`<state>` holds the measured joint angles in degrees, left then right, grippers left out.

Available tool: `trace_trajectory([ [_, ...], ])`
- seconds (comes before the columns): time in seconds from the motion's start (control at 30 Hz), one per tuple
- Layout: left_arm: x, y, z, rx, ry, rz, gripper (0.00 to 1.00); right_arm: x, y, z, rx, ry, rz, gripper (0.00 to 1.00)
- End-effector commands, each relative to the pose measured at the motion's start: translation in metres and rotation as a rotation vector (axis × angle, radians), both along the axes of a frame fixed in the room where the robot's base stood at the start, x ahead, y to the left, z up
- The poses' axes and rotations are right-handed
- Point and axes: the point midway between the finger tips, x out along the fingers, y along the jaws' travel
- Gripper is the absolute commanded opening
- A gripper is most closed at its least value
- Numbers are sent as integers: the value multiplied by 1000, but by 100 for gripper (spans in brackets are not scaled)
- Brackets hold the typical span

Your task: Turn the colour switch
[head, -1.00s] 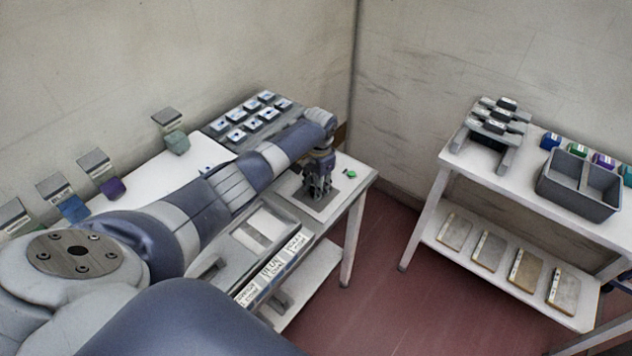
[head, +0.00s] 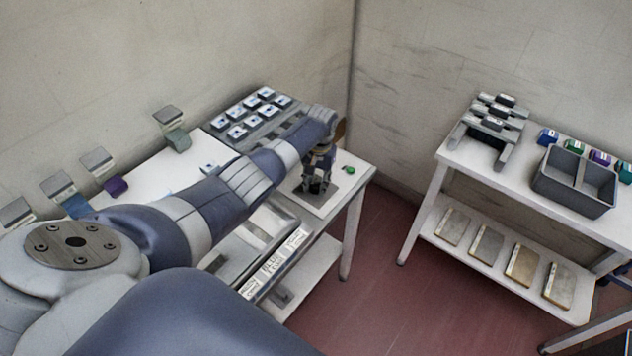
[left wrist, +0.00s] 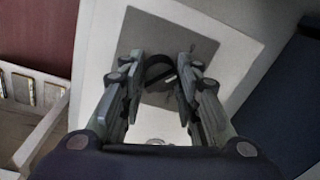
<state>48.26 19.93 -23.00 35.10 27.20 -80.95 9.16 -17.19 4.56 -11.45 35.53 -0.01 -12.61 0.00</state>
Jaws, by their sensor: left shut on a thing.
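The colour switch is a dark knob (left wrist: 160,72) in the left wrist view. It stands on a grey plate (left wrist: 182,42) with a white surround. In the head view the grey plate (head: 330,197) lies near the right end of the left table. My left gripper (head: 317,188) points down over it, and its fingers (left wrist: 158,82) are closed on the knob's sides. The fingers hide part of the knob, and I cannot read its setting. My right gripper is not in view.
A small green button or lamp (head: 348,169) sits right of the plate. A dark tray (head: 222,122) of labelled blocks lies behind my arm. A second table (head: 520,170) at right carries a grey divided bin (head: 574,182). Red floor lies between the tables.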

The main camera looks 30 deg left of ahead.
Motion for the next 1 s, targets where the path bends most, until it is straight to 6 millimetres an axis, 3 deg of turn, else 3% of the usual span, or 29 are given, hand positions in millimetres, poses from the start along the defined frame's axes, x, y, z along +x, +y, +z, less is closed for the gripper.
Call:
trace_trajectory([
  [0.3,2,1,2,2,-7,2,6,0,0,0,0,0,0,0],
  [0.33,2,1,2,2,-7,2,34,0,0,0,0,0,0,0],
  [0.4,2,1,2,2,-7,2,50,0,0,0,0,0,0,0],
  [0.77,1,0,2,1,-3,1,50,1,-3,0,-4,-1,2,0],
  [1.0,2,-1,20,0,-6,-1,50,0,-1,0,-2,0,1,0],
])
